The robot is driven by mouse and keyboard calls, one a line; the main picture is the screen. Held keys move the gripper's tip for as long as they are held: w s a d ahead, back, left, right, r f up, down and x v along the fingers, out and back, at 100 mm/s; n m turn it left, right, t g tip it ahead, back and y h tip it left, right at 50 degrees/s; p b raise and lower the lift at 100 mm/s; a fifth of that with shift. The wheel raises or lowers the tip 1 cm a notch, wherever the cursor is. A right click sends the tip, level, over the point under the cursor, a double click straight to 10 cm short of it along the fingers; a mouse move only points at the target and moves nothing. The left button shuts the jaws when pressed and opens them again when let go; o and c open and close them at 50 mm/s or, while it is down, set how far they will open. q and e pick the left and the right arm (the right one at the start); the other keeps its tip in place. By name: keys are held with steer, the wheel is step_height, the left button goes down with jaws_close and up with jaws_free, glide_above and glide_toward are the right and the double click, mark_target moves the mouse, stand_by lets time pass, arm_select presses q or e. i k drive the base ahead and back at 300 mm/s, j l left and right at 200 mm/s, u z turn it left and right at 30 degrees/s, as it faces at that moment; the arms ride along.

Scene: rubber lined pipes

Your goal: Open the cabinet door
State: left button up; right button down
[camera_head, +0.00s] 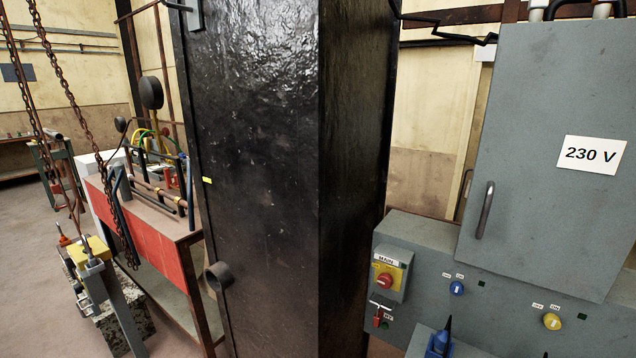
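A grey electrical cabinet stands at the right, with its door (555,120) facing me and looking shut. The door has a white "230 V" label (590,155) and a vertical metal bar handle (485,210) near its lower left edge. The door's right side is cut off by the picture edge. Neither of my grippers shows in the head view, and nothing is seen touching the handle.
A tall black column (255,150) stands left of the cabinet. A grey switch panel (480,300) below the door carries a red main switch (385,280), blue and yellow knobs. A red-sided workbench (140,225) and hanging chains (75,110) are at the left.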

mark_target(551, 203)
steer(key=z, duration=1.4)
steer(key=k+j+z, duration=0.1)
steer(key=z, duration=0.15)
